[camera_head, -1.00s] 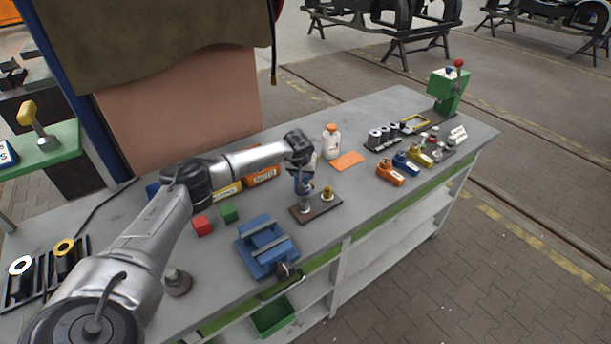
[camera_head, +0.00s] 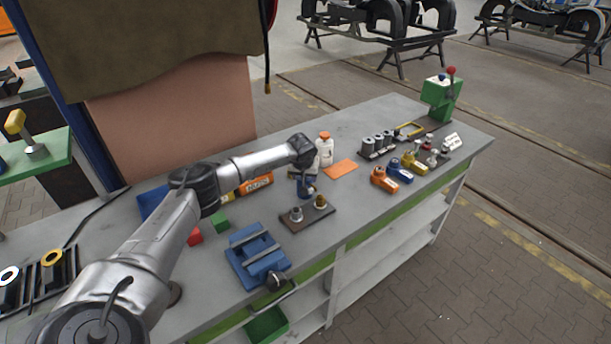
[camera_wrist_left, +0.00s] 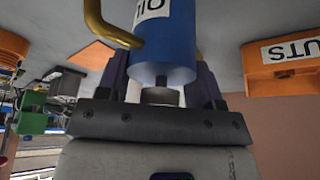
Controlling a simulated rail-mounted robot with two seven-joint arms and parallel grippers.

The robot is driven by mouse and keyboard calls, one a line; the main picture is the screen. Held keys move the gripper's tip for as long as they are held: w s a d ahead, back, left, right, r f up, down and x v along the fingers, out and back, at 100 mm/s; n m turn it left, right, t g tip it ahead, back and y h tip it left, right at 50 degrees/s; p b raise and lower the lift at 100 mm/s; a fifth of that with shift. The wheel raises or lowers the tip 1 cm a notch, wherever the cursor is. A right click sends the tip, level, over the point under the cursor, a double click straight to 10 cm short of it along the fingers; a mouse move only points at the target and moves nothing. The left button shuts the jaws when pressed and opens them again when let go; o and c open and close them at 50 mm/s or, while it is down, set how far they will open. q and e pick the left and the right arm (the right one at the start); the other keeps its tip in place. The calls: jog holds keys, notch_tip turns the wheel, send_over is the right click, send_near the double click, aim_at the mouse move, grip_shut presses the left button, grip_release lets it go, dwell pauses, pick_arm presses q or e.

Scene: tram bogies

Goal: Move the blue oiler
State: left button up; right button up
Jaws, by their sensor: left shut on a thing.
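The blue oiler (camera_wrist_left: 163,50) fills the middle of the left wrist view, with a white label and a curved brass spout (camera_wrist_left: 108,28). My left gripper (camera_wrist_left: 160,95) is shut on it, with dark fingers on both sides of its body. In the head view the oiler (camera_head: 305,188) is small and partly hidden under my left gripper (camera_head: 304,172). It is just behind the brown board (camera_head: 310,217), which bears a grey fitting (camera_head: 296,214) and a brass fitting (camera_head: 321,201). I cannot tell whether the oiler touches the bench. My right gripper is not in view.
A white bottle (camera_head: 325,152) with an orange cap and an orange mat (camera_head: 341,168) are close to the right of my gripper. The orange nuts bin (camera_head: 256,184) is to the left. A blue vise (camera_head: 256,258) is in front. Bare bench lies right of the board.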

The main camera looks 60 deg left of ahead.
pick_arm(q)
jog(key=o, duration=1.1)
jog(key=shift+r, duration=0.1)
jog(key=shift+p+v, duration=0.75)
jog(key=shift+v, duration=6.1)
